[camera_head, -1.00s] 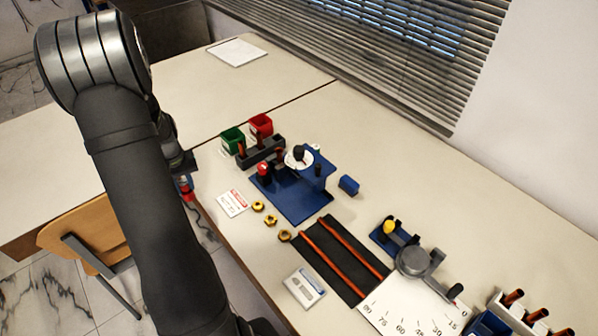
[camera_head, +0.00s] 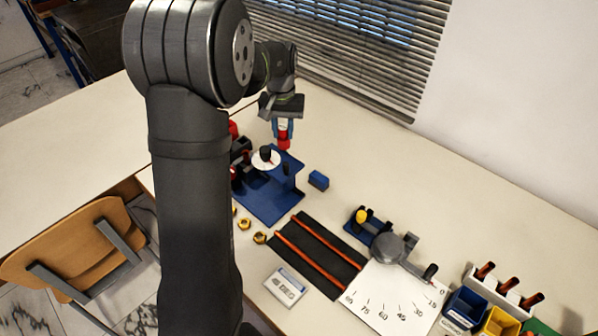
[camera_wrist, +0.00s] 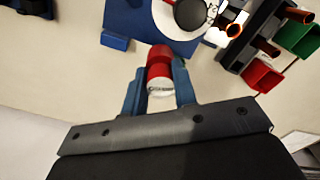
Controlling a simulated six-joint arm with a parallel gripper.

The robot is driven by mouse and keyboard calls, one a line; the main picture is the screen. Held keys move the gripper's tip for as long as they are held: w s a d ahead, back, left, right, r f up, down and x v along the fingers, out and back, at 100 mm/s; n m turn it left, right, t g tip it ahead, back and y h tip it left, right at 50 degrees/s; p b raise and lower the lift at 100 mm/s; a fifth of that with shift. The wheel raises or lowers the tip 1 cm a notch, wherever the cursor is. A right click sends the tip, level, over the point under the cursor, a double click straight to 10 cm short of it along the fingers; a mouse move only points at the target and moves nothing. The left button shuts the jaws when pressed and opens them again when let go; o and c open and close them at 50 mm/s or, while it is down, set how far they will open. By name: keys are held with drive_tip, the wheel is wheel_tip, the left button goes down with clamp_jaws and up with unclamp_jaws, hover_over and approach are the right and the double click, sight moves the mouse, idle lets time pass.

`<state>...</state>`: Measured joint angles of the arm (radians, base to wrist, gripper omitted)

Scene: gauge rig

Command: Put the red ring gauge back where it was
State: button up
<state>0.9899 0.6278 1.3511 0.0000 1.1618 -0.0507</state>
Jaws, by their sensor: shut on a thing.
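My gripper (camera_head: 283,126) is in the air above the back corner of the blue stand (camera_head: 262,208), shut on a red round piece with a white end (camera_head: 284,143). I take this piece for the red ring gauge; I cannot make out a hole in it. In the wrist view the piece (camera_wrist: 159,72) sits between the blue fingers (camera_wrist: 157,90). The blue stand (camera_wrist: 124,20) is beyond it, with a white disc and dark knob (camera_wrist: 190,14). Part of the stand's left side is hidden behind my arm in the head view.
A dark rack with brown pins (camera_wrist: 262,32), a red bin (camera_wrist: 262,77) and a green bin (camera_wrist: 300,36) stand beside the stand. A blue block (camera_head: 318,180) lies to its right. Brass nuts (camera_head: 243,224) lie in front. The table behind the stand is clear.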

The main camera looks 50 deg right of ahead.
drive_tip(key=s+d+f+m, duration=0.35)
drive_tip(key=s+d, duration=0.25)
drive_tip(key=s, duration=0.6)
drive_tip(key=shift+w+f, duration=5.85)
drive_tip(key=shift+f, duration=0.15)
drive_tip(key=o, duration=1)
wheel_tip(320, 180, up, 12)
drive_tip(key=shift+r, duration=0.15)
